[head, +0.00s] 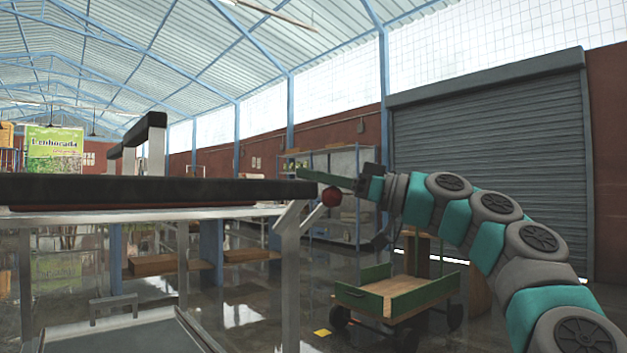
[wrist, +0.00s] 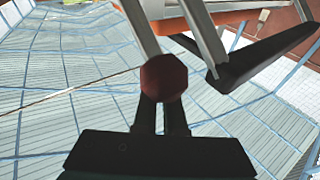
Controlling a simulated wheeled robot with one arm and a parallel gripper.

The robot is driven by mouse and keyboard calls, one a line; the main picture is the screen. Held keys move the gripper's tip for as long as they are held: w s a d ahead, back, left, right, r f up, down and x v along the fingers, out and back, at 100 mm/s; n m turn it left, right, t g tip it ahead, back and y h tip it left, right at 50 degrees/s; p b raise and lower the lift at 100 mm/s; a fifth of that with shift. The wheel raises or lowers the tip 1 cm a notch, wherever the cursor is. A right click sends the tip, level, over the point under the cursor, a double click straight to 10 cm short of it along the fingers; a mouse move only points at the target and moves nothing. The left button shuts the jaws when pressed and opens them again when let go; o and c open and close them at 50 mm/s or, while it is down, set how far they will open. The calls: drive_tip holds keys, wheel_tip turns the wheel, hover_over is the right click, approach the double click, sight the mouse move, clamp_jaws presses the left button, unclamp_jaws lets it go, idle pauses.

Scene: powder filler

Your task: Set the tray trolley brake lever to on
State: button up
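A dark red knob (head: 331,196) shows at the end of a slanted grey lever arm (head: 293,213), at the right end of a metal-framed trolley with a black top edge (head: 150,190). My gripper (head: 345,183) reaches in from the right and is at the knob. In the wrist view the knob (wrist: 163,80) covers the fingertips of my gripper (wrist: 162,112). The two fingers are close together with a narrow gap, narrower than the knob. Whether they touch the knob or the lever behind it is hidden. No on or off marking can be read.
A low green-and-wood cart (head: 395,297) stands on the floor below my arm. A shelf rack (head: 335,180) stands behind, and a grey roller shutter (head: 490,160) is at the right. A small yellow floor mark (head: 322,333) lies left of the cart.

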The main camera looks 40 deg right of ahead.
drive_tip(key=o, duration=1)
drive_tip(key=shift+w, duration=0.1)
drive_tip(key=shift+o, duration=0.2)
drive_tip(key=shift+d+f, duration=0.1)
drive_tip(key=v, duration=0.7)
drive_tip(key=shift+s, duration=0.3)
drive_tip(key=shift+d+f, duration=0.1)
drive_tip(key=shift+d, duration=0.05)
